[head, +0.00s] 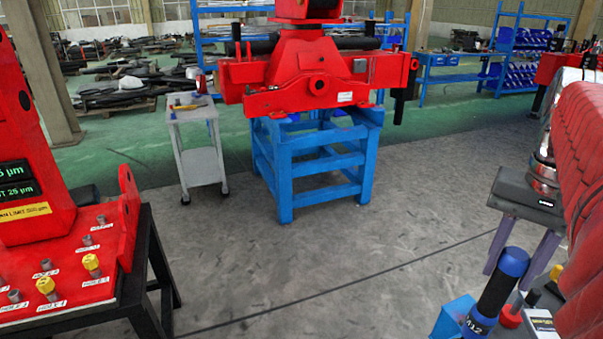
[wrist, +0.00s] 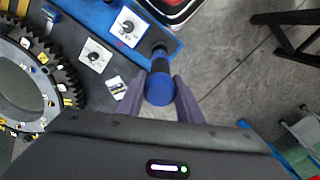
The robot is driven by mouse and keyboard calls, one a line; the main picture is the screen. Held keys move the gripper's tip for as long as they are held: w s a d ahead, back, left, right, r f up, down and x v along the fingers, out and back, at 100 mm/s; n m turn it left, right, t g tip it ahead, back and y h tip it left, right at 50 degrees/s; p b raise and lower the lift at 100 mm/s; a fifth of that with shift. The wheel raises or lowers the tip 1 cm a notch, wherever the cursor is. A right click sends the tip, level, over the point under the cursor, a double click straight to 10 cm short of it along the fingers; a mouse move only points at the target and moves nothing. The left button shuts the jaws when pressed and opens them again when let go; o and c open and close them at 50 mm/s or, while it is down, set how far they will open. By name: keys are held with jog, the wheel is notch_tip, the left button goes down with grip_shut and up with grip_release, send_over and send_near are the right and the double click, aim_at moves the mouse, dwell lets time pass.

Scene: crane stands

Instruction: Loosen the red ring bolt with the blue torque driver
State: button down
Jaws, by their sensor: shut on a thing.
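The torque driver (head: 500,285) has a blue cap and a black grip. It stands tilted at the lower right of the head view, its lower end at a blue rack (head: 453,317) with an M12 label. In the wrist view the blue-capped driver (wrist: 159,85) sits between the two purple fingers. My gripper (head: 520,255) is shut on it; it also shows in the wrist view (wrist: 160,90). Whether the driver's lower end is still in the rack, I cannot tell. I cannot make out a red ring bolt for certain in either view.
A red stand (head: 75,265) with grey and yellow bolts is at the left. A red crane part (head: 315,80) rests on a blue frame (head: 313,165), beside a grey trolley (head: 197,140). A toothed ring (wrist: 45,75) lies left in the wrist view. The middle floor is clear.

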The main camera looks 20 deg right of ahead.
jog(key=shift+r, duration=1.1)
jog(key=w+a+f+n, duration=0.3)
jog(key=w+f, duration=0.4)
jog(key=w, duration=0.4)
jog(key=w+a+f+n, duration=0.3)
jog(key=w+f, duration=0.4)
jog(key=w, duration=0.5)
jog(key=w+a+f+n, duration=0.2)
jog(key=w+a+f, duration=0.4)
jog(key=a+f, duration=0.2)
jog(key=w+a+f+n, duration=0.3)
jog(key=w+a+f, duration=0.3)
jog(key=a, duration=0.5)
notch_tip(320, 180, down, 2)
jog(key=shift+a+f, duration=0.2)
jog(key=shift+a, duration=0.05)
jog(key=shift+s, duration=0.15)
